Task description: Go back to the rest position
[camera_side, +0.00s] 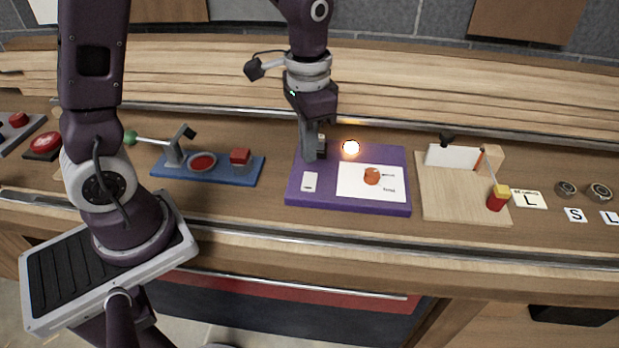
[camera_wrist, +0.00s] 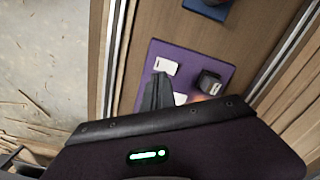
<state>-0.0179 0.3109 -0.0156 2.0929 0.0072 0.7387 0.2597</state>
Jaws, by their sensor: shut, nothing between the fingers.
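My gripper (camera_side: 312,150) is shut and empty. In the side view it points down over the back left part of a purple board (camera_side: 347,208). The fingers stand close to a small dark block on that board; I cannot tell whether they touch it. A glowing round lamp (camera_side: 351,147) is just right of the fingers. In the wrist view the closed fingers (camera_wrist: 157,92) reach over the purple board (camera_wrist: 190,55), between a white switch plate (camera_wrist: 166,66) and the dark block (camera_wrist: 208,82).
A white card with an orange knob (camera_side: 372,176) lies on the purple board. To the left is a blue board (camera_side: 225,177) with a red block and a lever. To the right is a wooden board (camera_side: 445,205) with a red-yellow piece (camera_side: 497,198). Letter tiles (camera_side: 530,199) lie further right.

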